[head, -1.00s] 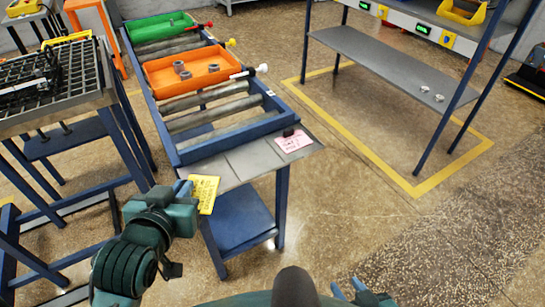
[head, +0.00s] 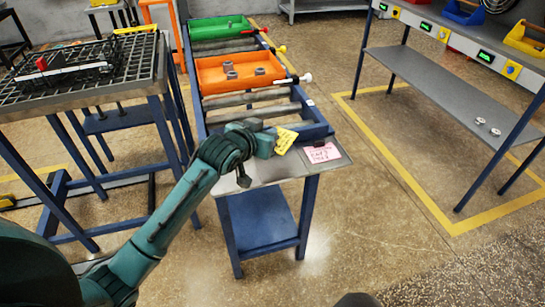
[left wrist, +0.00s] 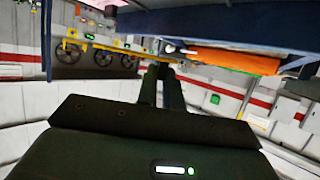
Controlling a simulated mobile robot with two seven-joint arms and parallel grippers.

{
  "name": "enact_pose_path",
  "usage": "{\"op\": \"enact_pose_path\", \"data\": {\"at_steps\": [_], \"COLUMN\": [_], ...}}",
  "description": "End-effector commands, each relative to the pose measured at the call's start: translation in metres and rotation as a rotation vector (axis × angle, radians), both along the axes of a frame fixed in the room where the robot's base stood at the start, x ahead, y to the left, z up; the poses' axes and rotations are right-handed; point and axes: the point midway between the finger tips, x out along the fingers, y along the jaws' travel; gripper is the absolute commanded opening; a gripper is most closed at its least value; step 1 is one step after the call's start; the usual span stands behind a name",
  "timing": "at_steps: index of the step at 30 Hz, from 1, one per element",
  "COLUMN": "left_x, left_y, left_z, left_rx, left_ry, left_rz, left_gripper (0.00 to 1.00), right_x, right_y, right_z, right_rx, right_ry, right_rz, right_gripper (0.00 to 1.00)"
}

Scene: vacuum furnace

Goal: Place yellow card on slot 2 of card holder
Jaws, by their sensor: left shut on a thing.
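The yellow card (head: 286,140) is tilted and held at the tip of my left gripper (head: 270,141). It is over the front end of the roller stand, just left of the pink card. The card holder (head: 262,174) is the grey plate across that front end, divided into sections. My left arm covers part of it. The pink card (head: 320,153) lies at its right end. I cannot tell whether the yellow card touches the plate. The left wrist view shows the dark fingers of my left gripper (left wrist: 160,88), close together; the yellow card is not clear there. My right gripper is not in view.
An orange tray (head: 240,88) with several grey parts and a green tray (head: 222,46) sit on the rollers behind. A grid-topped table (head: 78,90) stands at the left. A shelf rack (head: 440,88) stands at the right, with open floor between.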

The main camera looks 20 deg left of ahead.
Motion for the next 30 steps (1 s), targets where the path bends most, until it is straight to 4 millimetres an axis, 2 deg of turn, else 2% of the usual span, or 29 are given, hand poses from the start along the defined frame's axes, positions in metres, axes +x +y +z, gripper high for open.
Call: {"op": "enact_pose_path", "data": {"at_steps": [1, 3, 8, 15, 27, 28, 30], "left_x": [0.000, -0.001, 0.000, -0.001, -0.001, -0.001, -0.001], "left_y": [0.000, -0.001, 0.000, 0.000, -0.001, -0.001, -0.001], "left_z": [-0.012, -0.023, -0.037, -0.068, -0.074, -0.074, -0.074], "left_rx": [-0.001, -0.002, -0.001, -0.001, -0.002, -0.001, 0.000], "left_ry": [0.004, 0.003, 0.000, 0.000, -0.002, -0.002, -0.002], "left_rz": [0.001, 0.000, 0.000, 0.000, -0.001, 0.000, 0.000], "left_gripper": [0.00, 0.00, 0.00, 0.00, 0.00, 0.09, 0.15], "right_x": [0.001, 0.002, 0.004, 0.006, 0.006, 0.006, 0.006], "right_y": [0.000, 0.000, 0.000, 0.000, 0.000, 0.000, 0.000], "right_z": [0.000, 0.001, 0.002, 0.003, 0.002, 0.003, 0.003], "right_rx": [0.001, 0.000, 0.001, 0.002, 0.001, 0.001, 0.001], "right_ry": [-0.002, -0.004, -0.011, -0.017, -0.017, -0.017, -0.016], "right_rz": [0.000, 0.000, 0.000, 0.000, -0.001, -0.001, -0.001], "right_gripper": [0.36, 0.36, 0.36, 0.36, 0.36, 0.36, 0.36]}}
